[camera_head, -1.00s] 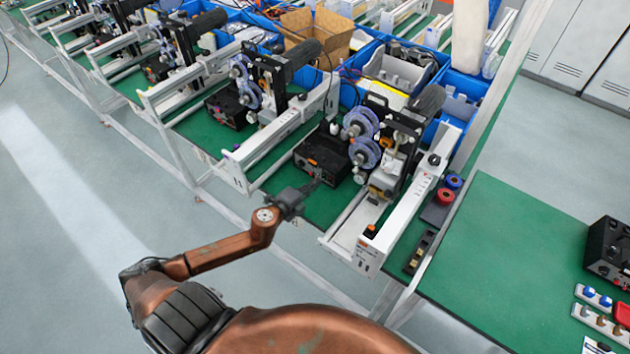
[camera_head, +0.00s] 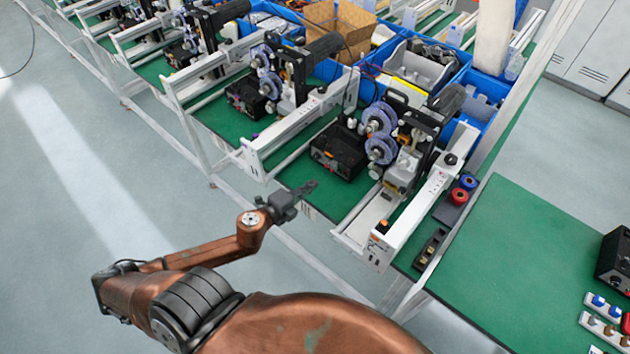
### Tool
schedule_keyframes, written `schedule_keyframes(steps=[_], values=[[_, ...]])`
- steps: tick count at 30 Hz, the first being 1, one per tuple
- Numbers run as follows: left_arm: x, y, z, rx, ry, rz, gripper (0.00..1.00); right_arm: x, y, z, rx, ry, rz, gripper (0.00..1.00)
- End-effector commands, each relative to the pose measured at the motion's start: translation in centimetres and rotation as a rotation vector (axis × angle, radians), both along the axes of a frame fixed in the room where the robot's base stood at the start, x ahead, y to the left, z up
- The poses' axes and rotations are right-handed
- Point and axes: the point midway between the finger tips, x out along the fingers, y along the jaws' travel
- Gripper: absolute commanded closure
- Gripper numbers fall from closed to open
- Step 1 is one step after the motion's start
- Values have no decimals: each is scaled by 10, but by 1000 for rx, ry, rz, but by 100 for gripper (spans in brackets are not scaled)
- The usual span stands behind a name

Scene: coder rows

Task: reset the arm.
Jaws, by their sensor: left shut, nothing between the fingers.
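My left arm comes in from the lower left, copper-coloured, with a dark left gripper (camera_head: 309,187) at its end. The gripper is shut and empty. In the picture it overlaps the front edge of the green bench, in front of the black control box (camera_head: 338,149). It appears apart from the box. My right gripper is not in view.
A coder machine with blue-grey reels (camera_head: 381,134) stands right of the box, beside a white rail (camera_head: 415,215). A red button (camera_head: 459,196) sits near it. Open floor (camera_head: 60,230) is at the left.

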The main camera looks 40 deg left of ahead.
Motion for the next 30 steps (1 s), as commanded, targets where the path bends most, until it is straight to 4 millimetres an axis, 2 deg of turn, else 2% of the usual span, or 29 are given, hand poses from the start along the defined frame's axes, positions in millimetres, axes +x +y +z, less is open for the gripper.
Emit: schedule_keyframes(steps=[9,11,14,17,18,20,24,30], values=[[-1,1,0,-15,0,17,100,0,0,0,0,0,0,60],[-3,6,-1,-53,2,62,100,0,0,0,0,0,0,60],[-15,22,-8,-183,20,219,100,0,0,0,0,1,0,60],[-44,43,-30,-383,80,460,100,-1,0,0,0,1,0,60],[-61,47,-44,-470,122,559,100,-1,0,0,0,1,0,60],[-86,47,-66,-586,192,691,100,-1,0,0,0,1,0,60],[-137,31,-105,-773,348,897,100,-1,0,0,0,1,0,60],[-187,-5,-134,-934,525,1050,100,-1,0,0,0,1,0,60]])
